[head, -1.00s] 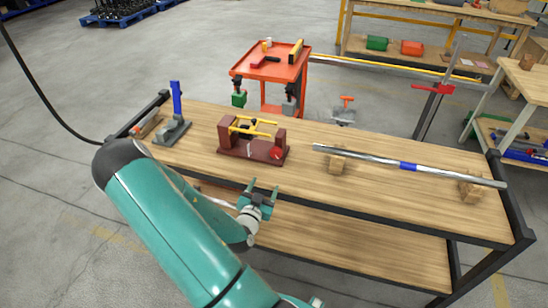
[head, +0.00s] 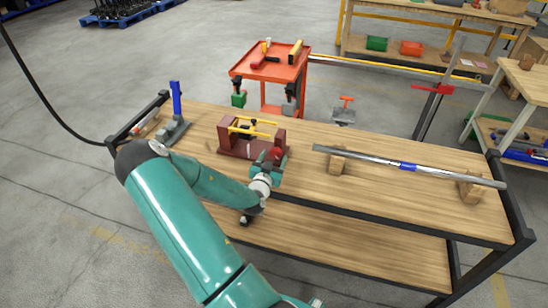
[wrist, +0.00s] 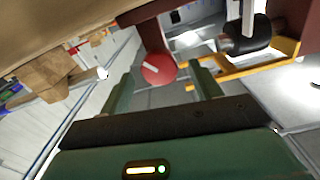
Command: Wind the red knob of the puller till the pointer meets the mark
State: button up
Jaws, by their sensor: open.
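The puller (head: 236,146) is a dark red block frame with yellow bars on the bench, and its red knob (head: 276,153) is at its right end. In the wrist view the round knob (wrist: 158,70) has a short white line on its face. My gripper (head: 271,158) is open at the knob. In the wrist view its two green fingers (wrist: 161,76) stand left and right of the knob with gaps on both sides; I cannot tell how deep the knob sits between them. A black cylinder with a white strip (wrist: 247,38) shows inside the frame. I cannot make out the pointer and mark for certain.
A steel bar (head: 380,163) with a blue band lies on wooden blocks to the right. A blue-handled tool (head: 176,120) stands at the left end of the bench. A red trolley (head: 270,70) is behind. The bench's front right (head: 400,205) is clear.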

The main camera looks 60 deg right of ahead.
jog(key=shift+w+d, duration=0.1)
jog(key=shift+d, duration=0.55)
jog(key=c, duration=1)
jog(key=shift+m, duration=0.8)
jog(key=o, duration=1)
